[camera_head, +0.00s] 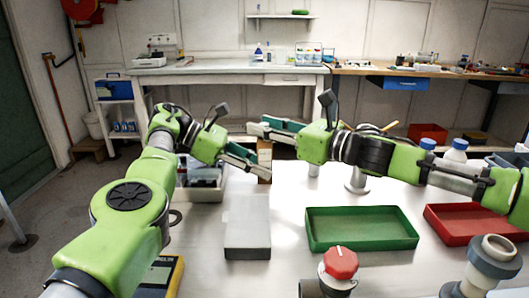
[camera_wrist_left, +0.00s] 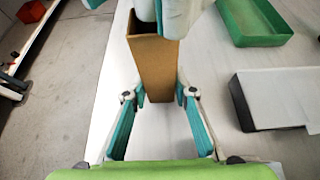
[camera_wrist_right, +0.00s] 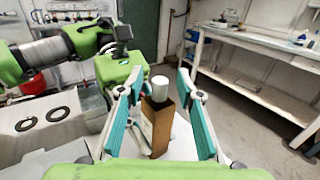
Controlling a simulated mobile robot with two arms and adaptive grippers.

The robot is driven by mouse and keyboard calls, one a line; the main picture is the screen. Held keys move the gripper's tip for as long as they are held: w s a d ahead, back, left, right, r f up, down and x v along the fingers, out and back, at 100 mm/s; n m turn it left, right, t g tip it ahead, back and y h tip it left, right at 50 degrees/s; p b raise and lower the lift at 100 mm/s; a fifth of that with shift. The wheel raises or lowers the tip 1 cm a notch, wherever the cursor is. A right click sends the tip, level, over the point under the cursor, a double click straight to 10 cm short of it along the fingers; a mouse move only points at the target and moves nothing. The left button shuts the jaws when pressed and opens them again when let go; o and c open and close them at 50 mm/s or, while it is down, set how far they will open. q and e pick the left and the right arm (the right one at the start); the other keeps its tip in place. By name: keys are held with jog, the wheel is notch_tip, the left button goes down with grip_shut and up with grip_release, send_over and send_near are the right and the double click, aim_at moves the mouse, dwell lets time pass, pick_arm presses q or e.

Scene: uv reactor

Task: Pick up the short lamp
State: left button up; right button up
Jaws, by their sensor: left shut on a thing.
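A brown cardboard box (camera_head: 264,160), tall and open-topped, stands upright at the far side of the table. My left gripper (camera_head: 256,165) is shut on its lower part; in the left wrist view the box (camera_wrist_left: 154,68) sits between the fingertips (camera_wrist_left: 160,94). A white cylindrical end (camera_wrist_right: 160,82), which looks like the short lamp's, sticks out of the box top in the right wrist view. My right gripper (camera_wrist_right: 160,82) is open, its fingers on either side of this end, apart from it. The rest of the lamp is hidden inside the box.
A green tray (camera_head: 360,246), a red tray (camera_head: 470,238) and a grey box (camera_head: 247,240) lie on the table. A red-knobbed part (camera_head: 340,263) stands at the front. Bottles (camera_head: 455,152) stand at the right. Bare table lies between the grey box and green tray.

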jog(key=shift+w, duration=0.1)
grip_shut()
jog(key=shift+r, duration=0.1)
notch_tip(320, 180, up, 18)
dwell(0.5)
pick_arm(q)
jog(key=o, duration=0.9)
